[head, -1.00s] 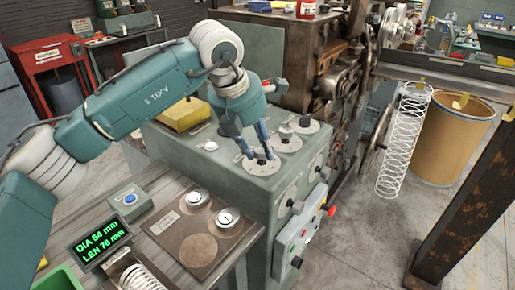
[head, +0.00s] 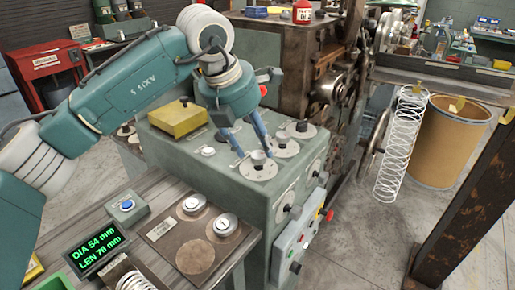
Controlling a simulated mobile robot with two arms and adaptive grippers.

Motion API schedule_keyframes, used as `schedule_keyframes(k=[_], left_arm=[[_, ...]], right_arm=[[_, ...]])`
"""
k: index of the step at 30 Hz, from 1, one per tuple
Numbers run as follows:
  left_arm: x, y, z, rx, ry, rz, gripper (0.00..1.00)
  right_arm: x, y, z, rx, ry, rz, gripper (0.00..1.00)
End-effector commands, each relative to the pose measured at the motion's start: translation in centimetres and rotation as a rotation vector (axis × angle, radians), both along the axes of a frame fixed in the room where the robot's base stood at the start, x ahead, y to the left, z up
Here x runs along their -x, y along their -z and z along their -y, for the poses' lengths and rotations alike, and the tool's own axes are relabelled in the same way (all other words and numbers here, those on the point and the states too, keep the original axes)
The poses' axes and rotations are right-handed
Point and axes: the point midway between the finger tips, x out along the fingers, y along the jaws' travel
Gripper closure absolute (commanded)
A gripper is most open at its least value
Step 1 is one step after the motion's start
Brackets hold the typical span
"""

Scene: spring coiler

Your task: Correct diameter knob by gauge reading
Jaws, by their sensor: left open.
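The gauge display (head: 97,249) at lower left reads DIA 54 mm and LEN 78 mm in green. Several dial knobs sit on the green cabinet top: a near knob (head: 258,163), a middle knob (head: 283,146) and a far knob (head: 302,129). Their labels are too small to read, so I cannot tell which is the diameter knob. My left gripper (head: 255,151) is open, its two blue fingers pointing down with the tips apart on either side of the near knob's top. Whether they touch it I cannot tell. My right gripper is out of view.
A yellow box (head: 178,119) lies on the cabinet behind my gripper. Knobs and a red button (head: 329,215) are on the cabinet's front side. A board with round gauges (head: 226,223) and a blue-button box (head: 127,207) lie on the bench. A white spring (head: 402,145) hangs at right.

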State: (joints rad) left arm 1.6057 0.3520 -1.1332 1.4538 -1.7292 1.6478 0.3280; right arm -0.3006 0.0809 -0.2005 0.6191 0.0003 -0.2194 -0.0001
Motion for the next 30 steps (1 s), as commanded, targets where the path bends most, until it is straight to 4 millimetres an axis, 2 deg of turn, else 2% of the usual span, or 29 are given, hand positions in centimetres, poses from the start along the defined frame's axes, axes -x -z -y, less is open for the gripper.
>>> schedule_keyframes(k=[1,6,12,17,30], left_arm=[[0.2,-1.3,-0.3,0.001,0.0,0.006,0.52],[1.3,-4.6,-1.1,0.001,0.002,0.006,0.52],[2.2,-7.3,-1.7,0.001,0.003,0.005,0.52],[2.5,-8.0,-1.9,0.002,0.004,0.003,0.52],[2.5,-8.0,-1.9,0.002,0.004,0.003,0.52]], right_arm=[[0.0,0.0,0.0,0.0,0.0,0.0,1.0],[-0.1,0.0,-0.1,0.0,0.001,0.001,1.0],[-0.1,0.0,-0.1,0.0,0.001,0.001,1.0],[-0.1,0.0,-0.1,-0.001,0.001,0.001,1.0],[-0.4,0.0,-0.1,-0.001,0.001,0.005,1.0]])
